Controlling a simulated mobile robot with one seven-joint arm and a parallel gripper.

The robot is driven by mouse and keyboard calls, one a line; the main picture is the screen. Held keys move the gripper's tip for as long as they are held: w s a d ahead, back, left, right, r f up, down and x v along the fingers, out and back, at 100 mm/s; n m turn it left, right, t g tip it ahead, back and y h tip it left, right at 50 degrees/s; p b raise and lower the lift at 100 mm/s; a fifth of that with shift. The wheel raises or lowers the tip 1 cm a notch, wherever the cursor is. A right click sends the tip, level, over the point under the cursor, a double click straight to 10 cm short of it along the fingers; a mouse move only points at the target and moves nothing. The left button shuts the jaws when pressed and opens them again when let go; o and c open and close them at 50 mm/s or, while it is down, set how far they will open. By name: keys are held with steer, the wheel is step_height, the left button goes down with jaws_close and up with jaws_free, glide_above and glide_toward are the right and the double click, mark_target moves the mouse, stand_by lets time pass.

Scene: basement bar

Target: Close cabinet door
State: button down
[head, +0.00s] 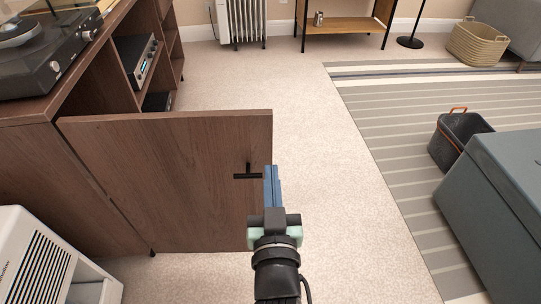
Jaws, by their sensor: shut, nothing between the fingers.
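The brown wooden cabinet door (165,165) stands swung wide open in the head view, reaching out from the cabinet (28,155) at the left. A black handle (246,176) sits near the door's free edge. My gripper (271,172) is shut and empty. It appears just to the right of the handle, at the door's free edge, and points away from me. I cannot tell whether it touches the door. The cabinet's inside is partly hidden behind the door.
A turntable (45,45) sits on the cabinet top, and a stereo unit (137,60) stands on an open shelf. A white appliance (45,265) is at the lower left. A grey-blue ottoman (500,205) and dark basket (460,138) are at the right. Carpet (345,215) between is clear.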

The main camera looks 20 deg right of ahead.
mark_target(270, 142)
steer(key=shift+b+x, duration=0.9)
steer(key=shift+x, duration=2.15)
